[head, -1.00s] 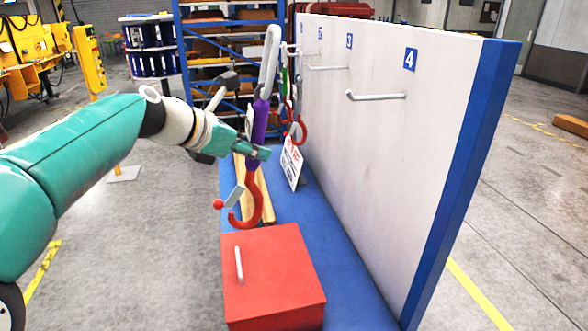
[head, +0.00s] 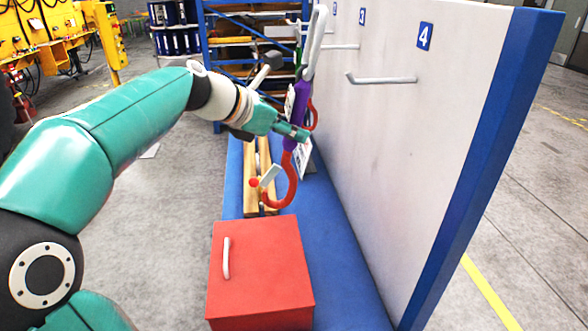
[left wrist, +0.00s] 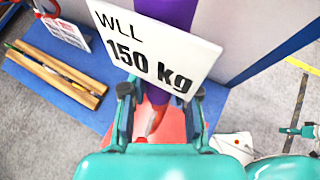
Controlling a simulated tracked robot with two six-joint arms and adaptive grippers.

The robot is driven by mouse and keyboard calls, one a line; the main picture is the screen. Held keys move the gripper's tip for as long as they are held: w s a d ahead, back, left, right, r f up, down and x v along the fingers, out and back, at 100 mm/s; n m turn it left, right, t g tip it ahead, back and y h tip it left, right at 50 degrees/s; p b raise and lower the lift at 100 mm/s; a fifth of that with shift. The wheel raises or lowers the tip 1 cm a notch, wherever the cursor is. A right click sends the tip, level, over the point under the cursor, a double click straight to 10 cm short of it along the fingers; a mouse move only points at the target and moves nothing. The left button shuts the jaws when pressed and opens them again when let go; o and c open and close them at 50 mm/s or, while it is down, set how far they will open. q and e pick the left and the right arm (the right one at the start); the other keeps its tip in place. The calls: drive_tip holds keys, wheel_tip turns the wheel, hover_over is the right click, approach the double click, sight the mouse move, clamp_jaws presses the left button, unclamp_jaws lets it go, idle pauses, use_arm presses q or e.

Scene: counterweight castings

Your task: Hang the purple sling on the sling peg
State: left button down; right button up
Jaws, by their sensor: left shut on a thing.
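The purple sling (head: 299,98) hangs upright from my left gripper (head: 303,134), which is shut on its purple band. A long grey metal link is at its top and a red hook (head: 284,190) with a grey latch at its bottom. In the left wrist view a white tag reading "WLL 150 kg" (left wrist: 155,48) covers part of the band (left wrist: 167,12). Pale pegs stick out of the white panel: one under label 4 (head: 382,80), another under label 3 (head: 338,46). The sling is left of them, apart from the peg under 4. A teal part at the left wrist view's right edge may be my right gripper.
A red box (head: 265,270) with a handle stands on the blue base (head: 340,270) in front. Wooden strips (head: 250,175) lie behind it. Another red hook (head: 313,115) hangs farther back by the panel (head: 440,130). The space before peg 4 is clear.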

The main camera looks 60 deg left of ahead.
sight(282, 159)
use_arm(q)
drive_tip(key=shift+s+a+f+b, duration=0.25)
drive_tip(key=shift+s+f+b, duration=0.25)
drive_tip(key=shift+s+a+f+b, duration=0.2)
drive_tip(key=shift+s+f+b, duration=0.25)
drive_tip(key=shift+s, duration=0.05)
drive_tip(key=f+b, duration=0.5)
drive_tip(key=shift+w+f, duration=0.2)
drive_tip(key=shift+f, duration=0.1)
drive_tip(key=w+d+f+p, duration=0.1)
drive_tip(key=w+d+p, duration=0.1)
drive_tip(key=w, duration=0.3)
drive_tip(key=w+d+f+p, duration=0.2)
drive_tip(key=w+d, duration=0.1)
drive_tip(key=w, duration=0.3)
drive_tip(key=shift+d+y, duration=0.25)
drive_tip(key=shift+y, duration=0.05)
idle(0.5)
drive_tip(key=shift+w+f, duration=0.1)
drive_tip(key=shift+f, duration=0.1)
idle(0.4)
